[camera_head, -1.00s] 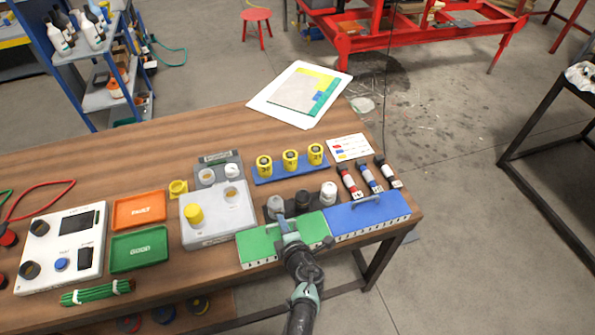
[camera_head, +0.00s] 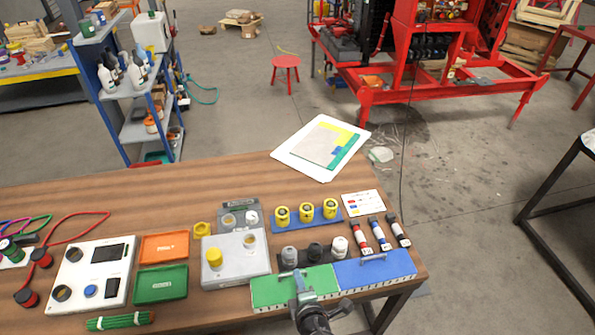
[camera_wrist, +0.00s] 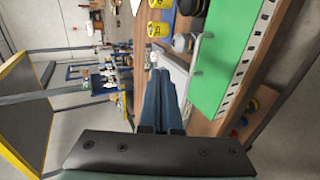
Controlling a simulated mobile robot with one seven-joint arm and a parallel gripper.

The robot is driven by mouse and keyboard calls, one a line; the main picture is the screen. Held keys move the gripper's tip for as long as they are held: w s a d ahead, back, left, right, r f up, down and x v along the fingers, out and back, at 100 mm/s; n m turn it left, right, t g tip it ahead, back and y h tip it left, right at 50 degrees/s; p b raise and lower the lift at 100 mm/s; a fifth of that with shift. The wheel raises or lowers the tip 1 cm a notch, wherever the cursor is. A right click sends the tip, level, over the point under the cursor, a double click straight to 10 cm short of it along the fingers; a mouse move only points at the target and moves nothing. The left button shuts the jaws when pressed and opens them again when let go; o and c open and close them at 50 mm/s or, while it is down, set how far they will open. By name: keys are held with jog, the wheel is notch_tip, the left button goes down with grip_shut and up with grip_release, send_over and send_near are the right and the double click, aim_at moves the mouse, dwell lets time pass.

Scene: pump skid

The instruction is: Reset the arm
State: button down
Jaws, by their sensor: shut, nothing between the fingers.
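My gripper (camera_head: 299,281) is over the green-topped box (camera_head: 268,292) at the table's front edge in the head view. Whether it touches the box cannot be told. In the wrist view, the two blue-grey fingers (camera_wrist: 157,95) are together with nothing between them. The green box top (camera_wrist: 228,50) lies to their right there, apart from the fingers. My dark wrist covers part of the green box's front in the head view.
A blue-topped box (camera_head: 375,268) with a handle adjoins the green one. Dark and white knobs (camera_head: 314,252), yellow knobs on a blue strip (camera_head: 306,214) and a grey unit (camera_head: 236,262) stand close behind. Trays and a white panel (camera_head: 92,275) are left.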

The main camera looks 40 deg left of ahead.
jog(key=d+r, duration=0.1)
jog(key=s+r+p, duration=0.1)
jog(key=r, duration=0.1)
jog(key=shift+s+d, duration=0.1)
jog(key=shift+d, duration=0.3)
jog(key=shift+f, duration=0.1)
